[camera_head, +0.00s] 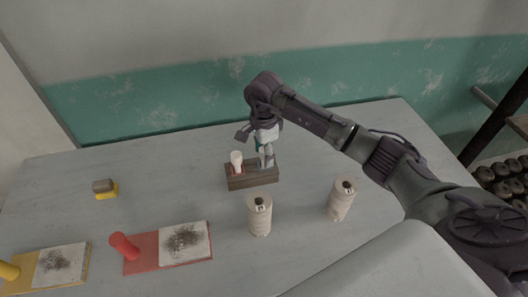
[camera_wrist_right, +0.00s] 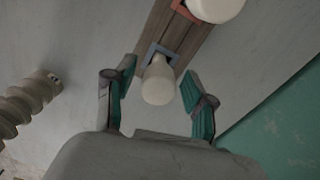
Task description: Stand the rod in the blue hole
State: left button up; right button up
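A dark wooden block (camera_head: 252,183) stands on the table near the middle. In the right wrist view the block (camera_wrist_right: 181,33) has a blue-rimmed hole (camera_wrist_right: 152,50) and a red-rimmed hole. A cream, round-ended rod (camera_wrist_right: 158,82) stands at the blue hole and appears seated in it. Another cream rod (camera_wrist_right: 216,8) stands at the red hole; it also shows in the head view (camera_head: 237,159). My right gripper (camera_wrist_right: 159,76) is open, its teal-padded fingers on either side of the blue-hole rod with gaps. In the head view the gripper (camera_head: 265,155) partly hides this rod. My left gripper is out of view.
Two cream ridged spools (camera_head: 259,216) (camera_head: 341,199) stand in front of the block. A red board (camera_head: 142,243) with a speckled white sheet and red cylinder, a yellow board (camera_head: 70,283), and a small yellow-and-brown brush (camera_head: 104,188) lie left. The table's back left is clear.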

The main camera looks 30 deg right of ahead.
jog(key=shift+r+p, duration=0.3)
jog(key=shift+r+b, duration=0.3)
jog(key=shift+r, duration=0.05)
notch_tip(320, 180, up, 11)
jog(key=b, duration=0.2)
jog(key=shift+s, duration=0.1)
dwell(0.3)
